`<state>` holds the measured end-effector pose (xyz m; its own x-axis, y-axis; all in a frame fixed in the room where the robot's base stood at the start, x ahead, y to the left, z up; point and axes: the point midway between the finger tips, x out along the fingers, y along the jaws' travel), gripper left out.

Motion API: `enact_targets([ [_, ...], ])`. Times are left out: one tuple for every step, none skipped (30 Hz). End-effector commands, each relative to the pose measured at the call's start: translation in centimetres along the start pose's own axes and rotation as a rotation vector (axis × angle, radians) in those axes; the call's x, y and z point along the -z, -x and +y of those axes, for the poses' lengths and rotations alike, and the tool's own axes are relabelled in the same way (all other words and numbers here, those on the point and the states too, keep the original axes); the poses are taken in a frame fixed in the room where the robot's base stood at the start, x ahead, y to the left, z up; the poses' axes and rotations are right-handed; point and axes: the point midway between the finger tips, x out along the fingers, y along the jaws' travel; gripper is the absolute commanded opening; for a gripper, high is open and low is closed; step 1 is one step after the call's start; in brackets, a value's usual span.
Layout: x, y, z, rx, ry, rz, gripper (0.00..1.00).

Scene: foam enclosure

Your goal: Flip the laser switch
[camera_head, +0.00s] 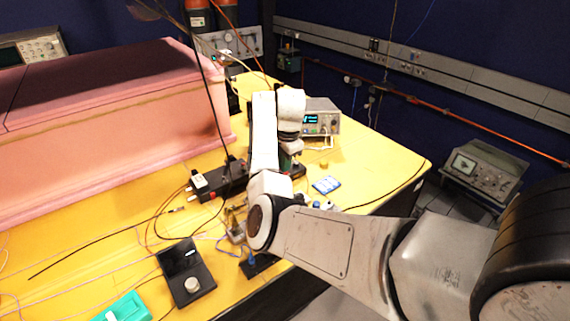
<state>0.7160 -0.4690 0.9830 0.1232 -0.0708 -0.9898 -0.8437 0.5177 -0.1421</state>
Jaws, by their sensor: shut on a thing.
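My arm reaches over the yellow table (385,165) and bends down at the wrist. My gripper (291,166) points down beside the long black box (222,181), at its right end. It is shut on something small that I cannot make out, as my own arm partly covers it. The black box has a white part and a red part at its left end. I cannot tell for sure which part is the laser switch.
A pink foam enclosure (105,125) stands on the left. A bench instrument with a lit display (320,118) is behind my gripper. A black box with a knob (185,270) and a green item (125,308) lie in front, among loose cables.

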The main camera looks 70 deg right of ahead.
Motion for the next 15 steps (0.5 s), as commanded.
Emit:
enact_targets([
  [0.1,-0.7,0.2,-0.001,0.0,-0.004,0.0],
  [0.1,-0.7,0.2,-0.001,0.0,-0.004,0.0],
  [0.0,-0.8,0.2,-0.001,0.0,-0.004,0.0],
  [0.0,-0.8,0.2,-0.001,0.0,-0.004,0.0],
  [0.0,-0.8,0.2,-0.001,0.0,-0.005,0.0],
  [0.0,-0.7,0.2,-0.001,0.001,-0.005,0.0],
  [0.0,-0.6,0.2,-0.001,0.001,-0.005,0.0],
  [0.0,-0.5,0.1,0.0,0.001,-0.005,0.0],
  [0.0,-0.3,0.1,0.0,0.001,-0.005,0.0],
  [0.0,-0.1,0.1,0.0,0.001,-0.005,0.0],
  [0.0,0.2,0.1,0.0,0.002,-0.005,0.0],
  [0.1,0.7,0.0,0.001,0.002,-0.005,0.0],
  [0.1,1.1,-0.1,0.001,0.002,-0.004,0.0],
  [0.2,1.5,-0.1,0.001,0.002,-0.004,0.0],
  [0.2,2.1,-0.2,0.001,0.002,-0.003,0.0],
])
